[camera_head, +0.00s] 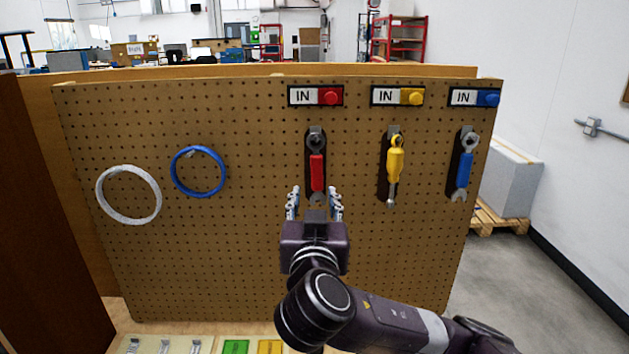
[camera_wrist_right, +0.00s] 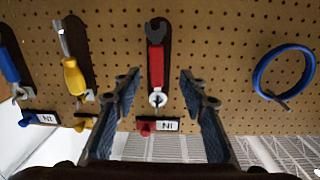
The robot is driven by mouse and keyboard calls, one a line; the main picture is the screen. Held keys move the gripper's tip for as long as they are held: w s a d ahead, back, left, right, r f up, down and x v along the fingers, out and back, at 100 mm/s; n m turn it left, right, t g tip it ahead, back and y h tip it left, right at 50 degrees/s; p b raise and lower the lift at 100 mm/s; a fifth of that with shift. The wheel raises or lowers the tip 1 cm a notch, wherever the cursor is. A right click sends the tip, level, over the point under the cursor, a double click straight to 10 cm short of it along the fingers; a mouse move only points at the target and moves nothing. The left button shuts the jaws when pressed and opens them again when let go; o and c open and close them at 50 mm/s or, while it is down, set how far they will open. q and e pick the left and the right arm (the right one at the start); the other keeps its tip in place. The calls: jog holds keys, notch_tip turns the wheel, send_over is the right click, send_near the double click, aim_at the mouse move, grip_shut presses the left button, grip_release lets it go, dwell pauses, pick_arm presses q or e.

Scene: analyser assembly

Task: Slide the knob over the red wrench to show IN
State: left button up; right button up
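The label holder (camera_head: 301,96) over the red wrench shows IN, and its red knob (camera_head: 330,97) sits at the right end. The red-handled wrench (camera_head: 316,168) hangs upright below it on a dark backing. The right wrist view shows the scene upside down, with the red knob (camera_wrist_right: 146,127) and the red wrench (camera_wrist_right: 156,68). My right gripper (camera_head: 314,194) is open and empty, its fingers on either side of the wrench's lower end in the head view. The fingers (camera_wrist_right: 160,80) frame the wrench in the wrist view; contact cannot be told. My left gripper is not in view.
A white ring (camera_head: 99,196) and a blue ring (camera_head: 173,176) hang at left on the pegboard (camera_head: 230,260).

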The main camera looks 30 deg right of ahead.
aim_at(314, 176)
jog(key=p+x, duration=0.1)
jog(key=x, duration=0.3)
jog(key=p+x, duration=0.1)
jog(key=x, duration=0.1)
jog(key=shift+w+d+r+p, duration=0.2)
jog(key=shift+w+r+p, duration=0.05)
jog(key=shift+r+p, duration=0.1)
jog(key=shift+w+d+f, duration=0.15)
jog(key=shift+w, duration=0.15)
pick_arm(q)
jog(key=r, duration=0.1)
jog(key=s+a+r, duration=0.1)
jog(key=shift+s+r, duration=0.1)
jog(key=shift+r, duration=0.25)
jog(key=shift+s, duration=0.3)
pick_arm(e)
grip_shut()
